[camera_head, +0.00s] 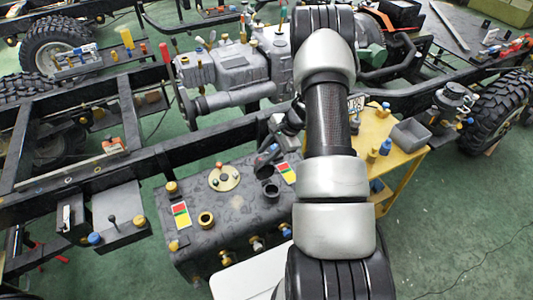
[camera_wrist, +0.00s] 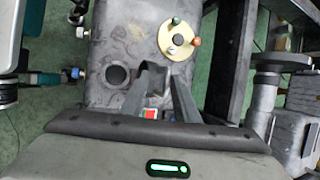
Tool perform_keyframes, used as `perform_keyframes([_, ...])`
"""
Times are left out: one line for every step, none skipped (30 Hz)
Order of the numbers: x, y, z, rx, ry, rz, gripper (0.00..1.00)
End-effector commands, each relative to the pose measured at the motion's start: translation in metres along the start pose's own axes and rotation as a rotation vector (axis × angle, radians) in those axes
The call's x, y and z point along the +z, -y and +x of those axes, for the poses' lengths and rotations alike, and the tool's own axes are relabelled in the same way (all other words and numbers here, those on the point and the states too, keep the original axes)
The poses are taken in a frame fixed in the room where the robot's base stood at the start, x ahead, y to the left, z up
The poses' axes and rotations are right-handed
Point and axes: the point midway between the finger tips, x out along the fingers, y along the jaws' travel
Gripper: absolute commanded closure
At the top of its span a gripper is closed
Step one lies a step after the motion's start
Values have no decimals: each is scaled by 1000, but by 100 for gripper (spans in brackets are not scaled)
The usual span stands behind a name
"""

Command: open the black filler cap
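The black filler (camera_head: 270,190) is a dark round fitting on top of the black tank (camera_head: 240,222). In the wrist view the filler (camera_wrist: 117,75) is a dark circle; I cannot tell whether it is a lid or an open mouth. My gripper (camera_wrist: 160,74) is right of it there, its two grey fingers spread over the tank top. A small dark piece shows at the fingertips; I cannot tell if it is part of the cap or if they touch it.
A brass flange with coloured knobs (camera_wrist: 178,40) lies just beyond the fingertips. A brass-ringed opening (camera_head: 206,219) and red-yellow-green stickers (camera_head: 181,214) are on the tank. The black frame rail (camera_head: 150,163) runs behind. A yellow table with a grey bin (camera_head: 410,135) stands right.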

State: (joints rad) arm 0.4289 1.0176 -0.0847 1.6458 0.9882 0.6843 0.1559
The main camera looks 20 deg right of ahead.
Motion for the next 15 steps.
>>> perform_keyframes([0,-1,-1,1,0,1,73])
perform_keyframes([0,0,-2,1,-1,1,73])
perform_keyframes([-1,0,-5,0,-1,1,73])
perform_keyframes([-1,0,-8,0,-1,1,73])
perform_keyframes([-1,0,-12,0,-1,0,73])
perform_keyframes([-1,0,-19,-1,-1,0,73])
perform_keyframes([-1,0,-24,-2,-2,0,73])
perform_keyframes([-1,1,-30,-3,-3,0,73])
perform_keyframes([-1,1,-40,-3,-3,-1,73])
perform_keyframes([-1,1,-47,-3,-2,-1,73])
perform_keyframes([-1,1,-54,-4,-3,0,73])
perform_keyframes([-1,1,-65,-3,-4,0,73])
perform_keyframes([-1,1,-72,-3,-3,-1,73])
perform_keyframes([-1,1,-80,-4,-4,-1,73])
perform_keyframes([-1,1,-90,-3,-3,0,73])
